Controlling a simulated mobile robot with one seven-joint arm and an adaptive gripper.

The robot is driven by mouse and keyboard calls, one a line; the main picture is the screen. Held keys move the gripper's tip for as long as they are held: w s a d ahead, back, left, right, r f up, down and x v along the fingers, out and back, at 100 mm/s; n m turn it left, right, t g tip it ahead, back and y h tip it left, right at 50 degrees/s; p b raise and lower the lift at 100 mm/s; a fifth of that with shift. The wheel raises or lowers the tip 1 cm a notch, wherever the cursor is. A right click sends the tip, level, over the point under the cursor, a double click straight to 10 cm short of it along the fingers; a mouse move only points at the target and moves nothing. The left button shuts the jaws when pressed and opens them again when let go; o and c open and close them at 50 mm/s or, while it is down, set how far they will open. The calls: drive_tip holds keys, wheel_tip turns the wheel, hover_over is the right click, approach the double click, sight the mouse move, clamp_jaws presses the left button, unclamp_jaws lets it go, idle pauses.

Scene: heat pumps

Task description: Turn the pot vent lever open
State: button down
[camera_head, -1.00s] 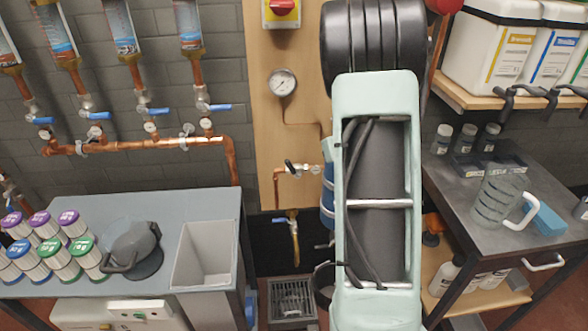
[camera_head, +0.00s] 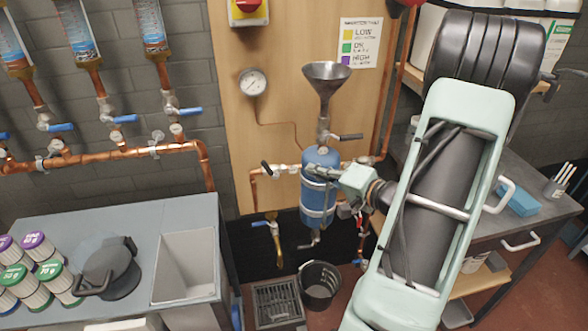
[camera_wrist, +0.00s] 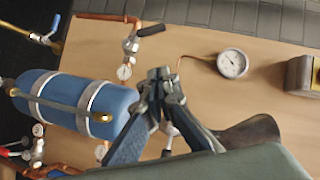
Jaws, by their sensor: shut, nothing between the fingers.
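The blue pot (camera_head: 320,187) is an upright cylinder with metal bands on the wooden panel, partly covered by my gripper. It also shows in the wrist view (camera_wrist: 70,103), lying sideways there. A dark-handled lever (camera_head: 350,136) sits under the funnel, right of the neck. Another dark-handled lever (camera_head: 267,168) is on the pipe left of the pot; it shows in the wrist view too (camera_wrist: 150,30). I cannot tell which is the vent lever. My gripper (camera_head: 310,172) is in front of the pot's upper part, its fingers (camera_wrist: 159,74) shut and empty. Contact cannot be judged.
A metal funnel (camera_head: 326,82) stands above the pot, and a gauge (camera_head: 252,82) is up to its left. A blue-handled valve (camera_head: 259,224) hangs lower left. A black bucket (camera_head: 319,285) and a floor grate (camera_head: 278,302) lie below. Benches flank both sides.

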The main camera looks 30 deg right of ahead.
approach(270, 171)
drive_tip(key=w+d+r, duration=0.2)
drive_tip(key=w+d, duration=0.1)
drive_tip(key=w, duration=0.2)
drive_tip(key=a, duration=0.1)
drive_tip(key=w+a+f, duration=0.2)
drive_tip(key=shift+a+b, duration=0.3)
drive_tip(key=shift+a, duration=0.05)
drive_tip(key=shift+w+a+r+n+g+h+p, duration=0.1)
drive_tip(key=shift+a+n+g+h+p, duration=0.1)
drive_tip(key=shift+a+n, duration=0.15)
drive_tip(key=shift+w+a+n+g+h+p, duration=0.1)
drive_tip(key=shift+a+n+g+h, duration=0.15)
drive_tip(key=shift+n, duration=0.1)
